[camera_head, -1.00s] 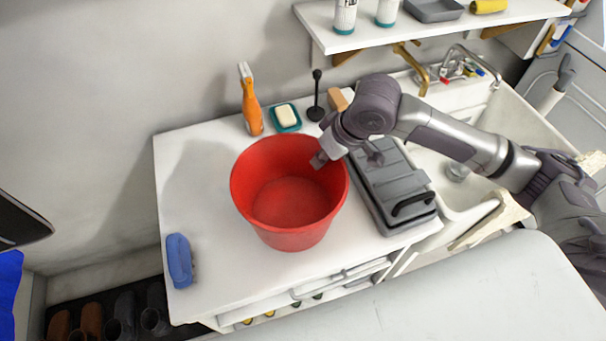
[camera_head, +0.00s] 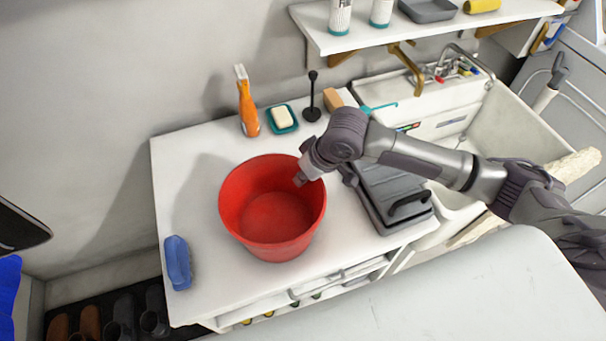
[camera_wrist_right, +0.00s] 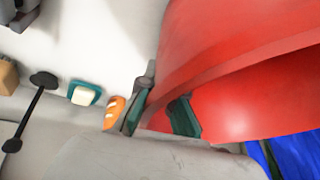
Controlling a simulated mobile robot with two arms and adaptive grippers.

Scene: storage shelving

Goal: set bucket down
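The red bucket (camera_head: 272,205) is upright over the left part of the white counter (camera_head: 205,295). I cannot tell whether its base touches the counter. My right gripper (camera_head: 303,174) is at the bucket's right rim. In the right wrist view, the gripper (camera_wrist_right: 158,114) has one dark finger on each side of the bucket wall (camera_wrist_right: 240,60), shut on the rim. The bucket is empty as far as I see. My left gripper is not in view.
A blue brush (camera_head: 178,262) lies at the counter's front left. An orange spray bottle (camera_head: 248,108), a soap dish (camera_head: 282,119) and a black plunger-like tool (camera_head: 312,98) stand behind. A grey case (camera_head: 390,195) is to the right, before the sink (camera_head: 520,130).

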